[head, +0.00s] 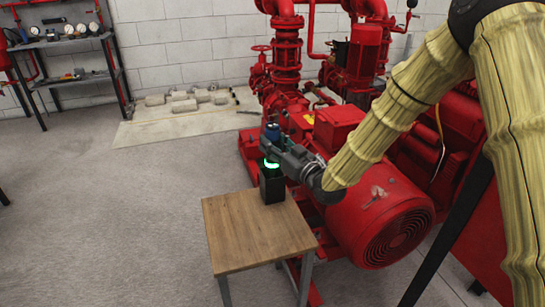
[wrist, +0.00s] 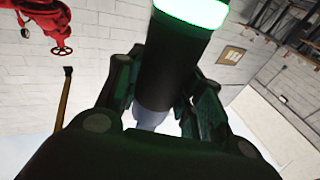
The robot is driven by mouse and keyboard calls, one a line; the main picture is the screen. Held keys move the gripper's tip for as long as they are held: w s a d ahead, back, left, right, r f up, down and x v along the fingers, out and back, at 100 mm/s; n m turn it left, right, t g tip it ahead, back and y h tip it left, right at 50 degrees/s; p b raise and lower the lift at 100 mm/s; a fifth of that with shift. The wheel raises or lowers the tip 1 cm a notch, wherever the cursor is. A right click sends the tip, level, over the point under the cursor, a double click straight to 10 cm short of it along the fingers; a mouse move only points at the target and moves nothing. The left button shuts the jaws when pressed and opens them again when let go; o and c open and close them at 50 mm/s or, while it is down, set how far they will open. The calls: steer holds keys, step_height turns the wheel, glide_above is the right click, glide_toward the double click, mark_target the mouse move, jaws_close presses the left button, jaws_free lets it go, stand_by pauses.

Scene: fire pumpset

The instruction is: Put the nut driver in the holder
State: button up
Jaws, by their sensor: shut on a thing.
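The nut driver (head: 272,131) is upright in my gripper (head: 275,148), with its blue end above the fingers. In the wrist view, my gripper's fingers (wrist: 155,100) are shut around its dark cylindrical body (wrist: 170,62), which has a glowing green band at the top of the picture. The black holder (head: 272,186) stands on the small wooden table, directly below the gripper in the head view. The green glow sits at the holder's top. I cannot tell whether the driver's lower end is inside the holder or just above it.
The wooden table (head: 250,235) is otherwise bare. A red pump motor (head: 375,210) stands close on its right, with red piping (head: 287,50) behind. A shelf with gauges (head: 65,45) is at the far left. The floor left of the table is clear.

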mark_target(275, 170)
steer(key=shift+f+b, duration=0.5)
steer(key=shift+f, duration=1.3)
steer(key=o, duration=1.1)
steer(key=shift+s, duration=0.1)
steer(key=shift+s+d, duration=0.25)
steer(key=shift+s, duration=0.1)
steer(key=p+v, duration=0.2)
steer(key=v, duration=0.9)
